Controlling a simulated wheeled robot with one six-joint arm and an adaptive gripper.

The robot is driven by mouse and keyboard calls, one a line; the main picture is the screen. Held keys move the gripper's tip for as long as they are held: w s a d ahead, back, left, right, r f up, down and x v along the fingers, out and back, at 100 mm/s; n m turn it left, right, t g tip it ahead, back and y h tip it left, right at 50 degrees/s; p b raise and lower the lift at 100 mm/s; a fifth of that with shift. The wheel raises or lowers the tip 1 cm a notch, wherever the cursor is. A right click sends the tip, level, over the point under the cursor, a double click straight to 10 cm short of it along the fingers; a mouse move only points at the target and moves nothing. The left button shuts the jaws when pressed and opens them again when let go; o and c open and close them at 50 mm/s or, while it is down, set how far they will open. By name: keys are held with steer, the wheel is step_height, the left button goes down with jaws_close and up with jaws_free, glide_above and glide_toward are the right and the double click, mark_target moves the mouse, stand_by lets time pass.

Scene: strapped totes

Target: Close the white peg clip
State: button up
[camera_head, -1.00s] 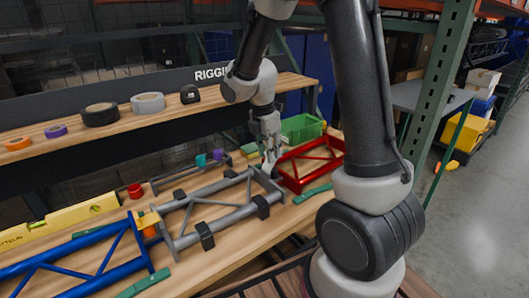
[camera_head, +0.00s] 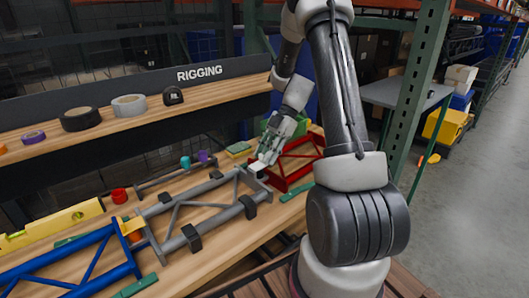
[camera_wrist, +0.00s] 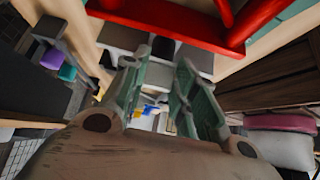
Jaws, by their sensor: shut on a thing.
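My gripper (camera_head: 266,158) is at the far right end of the grey truss frame (camera_head: 198,216), by the red frame (camera_head: 300,154). Its green-grey fingers point down and left. A small white piece, apparently the white peg clip (camera_head: 258,167), shows at the fingertips, and the gripper appears shut on it. In the wrist view my gripper (camera_wrist: 158,68) has a pale grey-white surface (camera_wrist: 158,76) between and beyond its fingers. I cannot tell there where the clip begins, or whether its jaws are closed; the fingers hide much of it.
A blue frame (camera_head: 92,254) joins the grey one at a yellow piece (camera_head: 131,226). Dark clamps (camera_head: 192,238) sit on the grey tubes. Teal (camera_head: 185,162) and purple (camera_head: 203,156) pieces stand on a rail at the back.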

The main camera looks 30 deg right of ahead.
steer(key=shift+w+d+f+y, duration=0.15)
steer(key=shift+f+y, duration=0.1)
steer(key=shift+y, duration=0.15)
stand_by(0.3)
steer(key=o, duration=1)
steer(key=shift+f, duration=0.1)
steer(key=v, duration=1.2)
steer(key=shift+d+f, duration=0.1)
steer(key=shift+f, duration=0.05)
